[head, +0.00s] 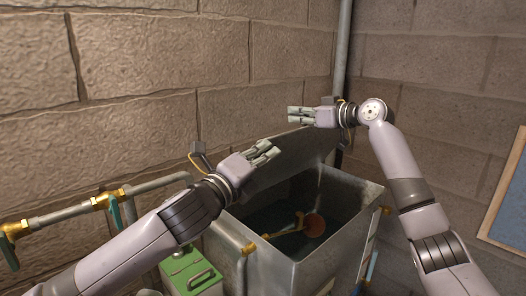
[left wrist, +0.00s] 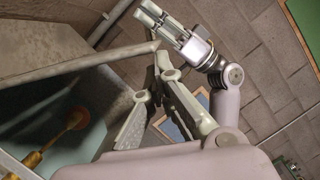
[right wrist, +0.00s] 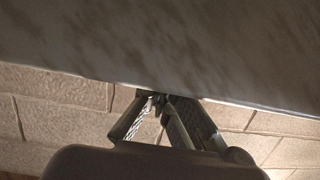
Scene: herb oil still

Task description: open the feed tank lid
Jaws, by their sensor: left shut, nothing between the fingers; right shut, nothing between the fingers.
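The feed tank (head: 350,196) is a grey metal box with its top open. Its lid (head: 303,152) stands raised at the back, on the wall side. The lid's grey sheet also fills the top of the right wrist view (right wrist: 160,40). My left gripper (head: 276,148) is shut and empty, in front of the lid's left part in the head view. My right gripper (head: 291,115) is shut and empty near the lid's top edge; I cannot tell if it touches. An orange-brown float (head: 314,225) on a brass arm shows inside the tank.
Brass-fitted pipes with teal handles (head: 115,211) run along the left. A green box (head: 190,270) stands low, left of the tank. A vertical pipe (head: 342,50) rises in the wall corner. A framed blue board (head: 510,205) hangs at right. Block walls stand close behind the lid.

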